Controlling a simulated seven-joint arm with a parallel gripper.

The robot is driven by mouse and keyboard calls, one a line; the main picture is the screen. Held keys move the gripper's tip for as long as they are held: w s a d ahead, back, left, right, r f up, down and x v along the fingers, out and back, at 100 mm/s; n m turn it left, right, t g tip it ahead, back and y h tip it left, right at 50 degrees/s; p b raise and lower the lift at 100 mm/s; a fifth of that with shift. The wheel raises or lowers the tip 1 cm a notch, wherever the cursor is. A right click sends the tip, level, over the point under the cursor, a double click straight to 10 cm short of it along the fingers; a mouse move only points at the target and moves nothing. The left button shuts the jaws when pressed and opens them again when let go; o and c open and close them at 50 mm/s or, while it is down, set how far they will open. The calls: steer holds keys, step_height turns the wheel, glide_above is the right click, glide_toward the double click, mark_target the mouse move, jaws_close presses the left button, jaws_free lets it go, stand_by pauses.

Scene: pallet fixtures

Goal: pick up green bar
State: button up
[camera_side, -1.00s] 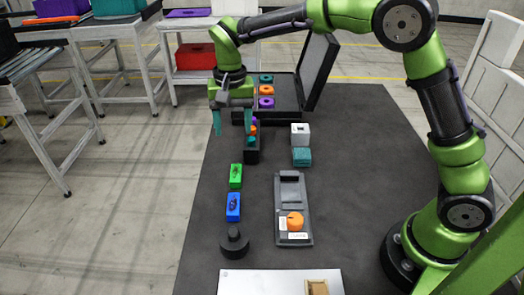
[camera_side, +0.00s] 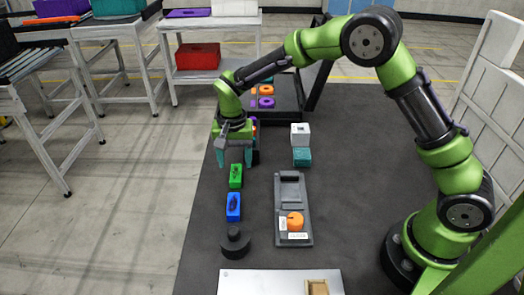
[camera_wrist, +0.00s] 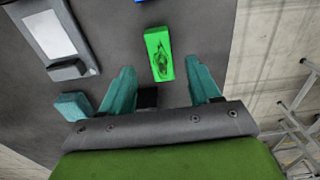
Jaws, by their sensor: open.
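My gripper (camera_side: 234,160) is open and empty, with teal fingers just behind and above the green bar. In the wrist view my gripper's fingers (camera_wrist: 160,88) stand apart, and the bar lies ahead of the gap between them, not clasped.
A blue bar (camera_side: 233,207) and a black round fixture (camera_side: 235,242) stand nearer the camera. A grey fixture with an orange knob (camera_side: 295,222) lies to the right. White (camera_side: 300,134) and teal (camera_side: 302,157) blocks stand behind it. An open black case (camera_side: 289,92) is at the back.

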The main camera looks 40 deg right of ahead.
mark_target(236, 172)
step_height(236, 172, down, 4)
steer(key=shift+w+d+f, duration=0.1)
steer(key=shift+f, duration=0.05)
steer(key=shift+c, duration=0.4)
jaws_close()
